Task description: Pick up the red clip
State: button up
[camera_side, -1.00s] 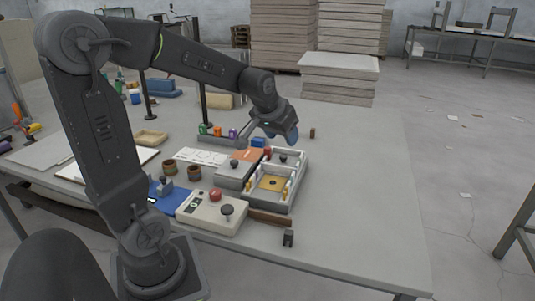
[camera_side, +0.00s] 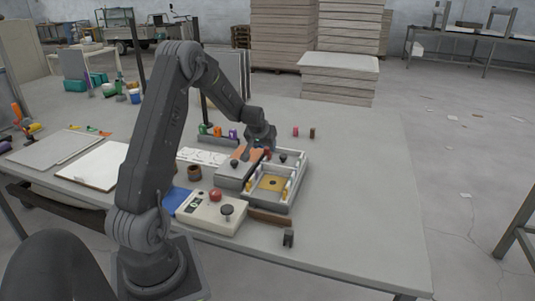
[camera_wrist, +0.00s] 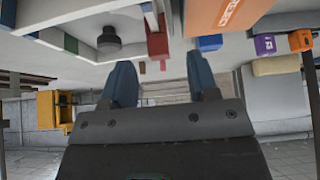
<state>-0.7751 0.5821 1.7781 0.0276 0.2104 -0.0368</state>
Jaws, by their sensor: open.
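A small upright red piece (camera_side: 296,131), likely the red clip, stands on the bench beyond the compartment tray; it is too small to tell for sure. It also shows in the wrist view (camera_wrist: 163,65), between and beyond my fingertips. A similar dark brown piece (camera_side: 312,132) stands just right of it. My gripper (camera_side: 262,149) is low over the back of the tray, left of the red piece and apart from it. In the wrist view my gripper (camera_wrist: 161,75) has two blue fingers spread wide with nothing held. A larger red block (camera_wrist: 157,43) lies near the tray.
The compartment tray (camera_side: 268,206) with knobs and small pegs is below and in front of my gripper. A blue block (camera_wrist: 209,43) and an orange panel (camera_wrist: 230,14) are close by. A control box (camera_side: 212,214) stands in front. The bench's right side is clear.

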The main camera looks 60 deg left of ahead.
aim_at(267, 148)
jog(key=shift+w+r+x, duration=0.1)
jog(key=shift+w+x, duration=0.05)
jog(key=shift+x, duration=1.35)
jog(key=shift+w+r+x, duration=0.1)
jog(key=shift+w+x, duration=0.05)
jog(key=shift+x, duration=1.4)
jog(key=shift+a, duration=0.15)
grip_shut()
